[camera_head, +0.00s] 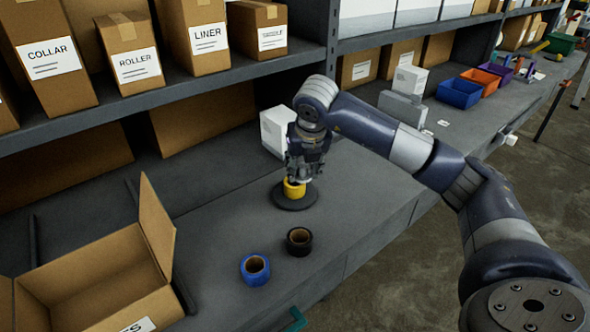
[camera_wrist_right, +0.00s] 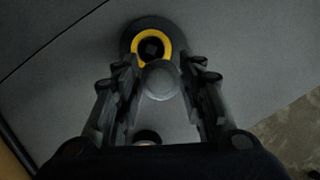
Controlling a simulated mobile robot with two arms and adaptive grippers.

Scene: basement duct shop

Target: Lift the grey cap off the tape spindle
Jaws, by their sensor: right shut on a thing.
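The tape spindle stands on the bench, with a dark round base (camera_head: 297,203) and a yellow tape roll (camera_head: 293,190) around it. In the right wrist view the yellow roll (camera_wrist_right: 137,48) rings a dark post (camera_wrist_right: 152,48) whose top is uncovered. The round grey cap (camera_wrist_right: 160,82) is between the fingers of my right gripper (camera_wrist_right: 160,85), which is shut on it. The cap appears nearer the camera than the spindle. In the head view my right gripper (camera_head: 304,172) is just above the yellow roll and hides the cap. My left gripper is not in view.
A black tape roll (camera_head: 299,241) and a blue tape roll (camera_head: 255,269) lie on the bench in front of the spindle. An open cardboard box (camera_head: 100,265) stands at left. A white box (camera_head: 275,130) is behind the gripper. Shelves with labelled boxes line the back.

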